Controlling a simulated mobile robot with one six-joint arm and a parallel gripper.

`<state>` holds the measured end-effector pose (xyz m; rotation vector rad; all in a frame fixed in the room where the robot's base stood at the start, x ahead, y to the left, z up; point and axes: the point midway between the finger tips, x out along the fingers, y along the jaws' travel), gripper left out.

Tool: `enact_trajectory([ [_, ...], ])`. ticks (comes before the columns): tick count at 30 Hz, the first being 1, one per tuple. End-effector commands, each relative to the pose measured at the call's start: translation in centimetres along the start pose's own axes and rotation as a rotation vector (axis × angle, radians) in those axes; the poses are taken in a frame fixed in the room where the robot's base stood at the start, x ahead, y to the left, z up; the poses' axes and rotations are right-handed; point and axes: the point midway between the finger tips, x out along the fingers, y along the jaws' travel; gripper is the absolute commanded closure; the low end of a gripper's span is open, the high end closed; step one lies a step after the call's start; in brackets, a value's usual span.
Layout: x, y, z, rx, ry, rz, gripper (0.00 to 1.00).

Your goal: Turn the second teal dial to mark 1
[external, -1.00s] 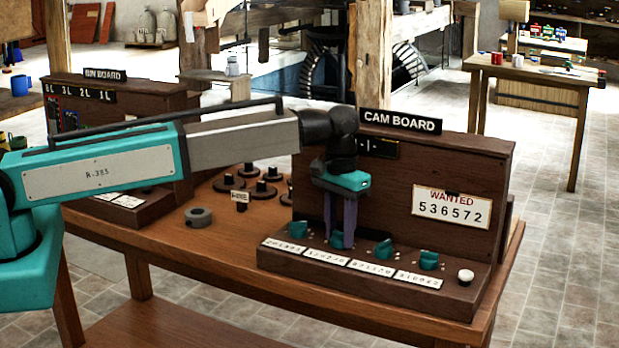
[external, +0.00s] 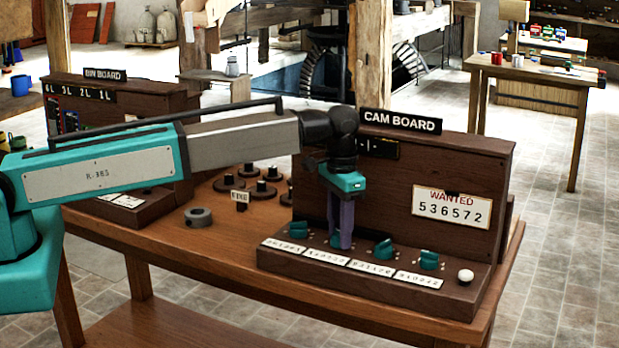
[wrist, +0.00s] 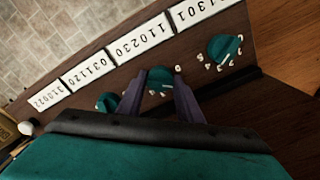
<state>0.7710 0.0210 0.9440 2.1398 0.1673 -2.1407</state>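The cam board (external: 400,190) is a dark wooden box with a row of teal dials on its sloped front ledge. The second teal dial from the left (external: 336,241) is mostly hidden by my fingers in the external view. My gripper (external: 340,246) points straight down over it. In the wrist view, the second dial (wrist: 159,78) sits between my two purple fingertips (wrist: 159,76), which appear closed against its sides. A 0 shows beside it; its other marks are mostly hidden, and I cannot read its setting. The first dial (wrist: 224,47) and third dial (wrist: 107,102) stand on either side.
White number cards (external: 325,257) lie in front of the dials. A fourth dial (external: 429,260) and a white button (external: 465,276) are at the right end. A WANTED card (external: 451,206) reads 536572.

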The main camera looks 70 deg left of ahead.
Motion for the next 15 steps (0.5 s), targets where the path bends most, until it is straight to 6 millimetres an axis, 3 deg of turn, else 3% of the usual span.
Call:
enact_trajectory([
  [1,-0.03,0.0,0.0,0.0,0.0,0.0,0.59],
  [3,-0.03,0.0,0.0,-0.001,0.0,0.0,0.49],
  [15,-0.26,0.0,-0.01,-0.001,0.0,0.0,0.49],
])
